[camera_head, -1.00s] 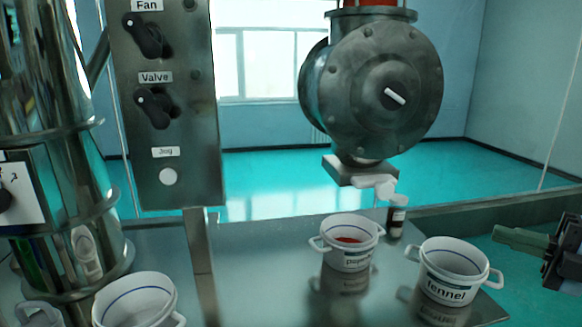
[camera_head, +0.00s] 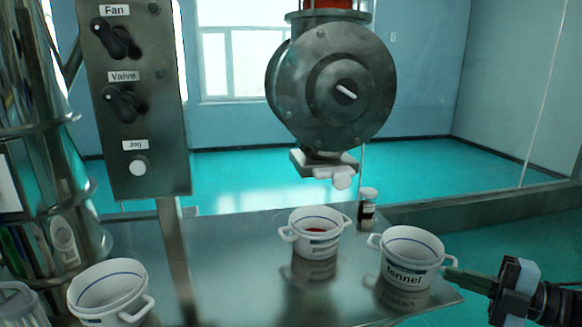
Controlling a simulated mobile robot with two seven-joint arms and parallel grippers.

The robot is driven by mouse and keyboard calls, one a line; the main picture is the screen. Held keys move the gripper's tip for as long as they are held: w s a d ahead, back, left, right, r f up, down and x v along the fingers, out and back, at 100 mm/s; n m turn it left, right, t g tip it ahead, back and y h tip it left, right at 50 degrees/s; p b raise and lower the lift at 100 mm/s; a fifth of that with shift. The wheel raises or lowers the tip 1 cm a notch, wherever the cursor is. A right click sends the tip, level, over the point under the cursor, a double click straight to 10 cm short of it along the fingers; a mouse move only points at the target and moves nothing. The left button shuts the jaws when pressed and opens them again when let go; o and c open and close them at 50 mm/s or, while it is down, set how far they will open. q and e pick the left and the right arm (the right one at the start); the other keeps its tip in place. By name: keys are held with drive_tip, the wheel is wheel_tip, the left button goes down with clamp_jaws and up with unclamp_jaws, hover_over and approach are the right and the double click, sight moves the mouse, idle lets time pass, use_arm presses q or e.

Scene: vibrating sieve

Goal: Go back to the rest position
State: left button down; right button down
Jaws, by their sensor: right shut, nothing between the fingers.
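My right gripper (camera_head: 460,278) comes in from the right edge. Its fingers are shut and empty, with the tips by the right handle of the white pot labelled fennel (camera_head: 414,262). I cannot tell whether they touch the handle. The left gripper is not in view.
A white pot (camera_head: 316,243) with red contents stands on the metal table (camera_head: 230,270), with a small dark bottle (camera_head: 367,212) behind it. Another white pot (camera_head: 108,295) is at front left. A round metal valve (camera_head: 335,90) hangs above. A control panel (camera_head: 133,100) with knobs stands left.

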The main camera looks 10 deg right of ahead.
drive_tip(key=s+a+f+m+h, duration=0.1)
drive_tip(key=a+f+m, duration=0.3)
drive_tip(key=f, duration=0.4)
drive_tip(key=s+a+f+m+h, duration=0.1)
drive_tip(key=a+f+m, duration=0.2)
drive_tip(key=f, duration=0.6)
drive_tip(key=s+a+f+m+g+h, duration=0.1)
drive_tip(key=s+a+f+m+h, duration=0.2)
drive_tip(key=s+f+m, duration=0.5)
drive_tip(key=s+a+f+m+g+h, duration=0.1)
drive_tip(key=s+a+f+m+h, duration=0.3)
drive_tip(key=s+f, duration=0.9)
wheel_tip(320, 180, down, 4)
drive_tip(key=m+h, duration=0.2)
drive_tip(key=m, duration=0.2)
drive_tip(key=shift+s+a+r+g, duration=0.2)
drive_tip(key=shift+s+g, duration=0.1)
drive_tip(key=shift+g, duration=0.1)
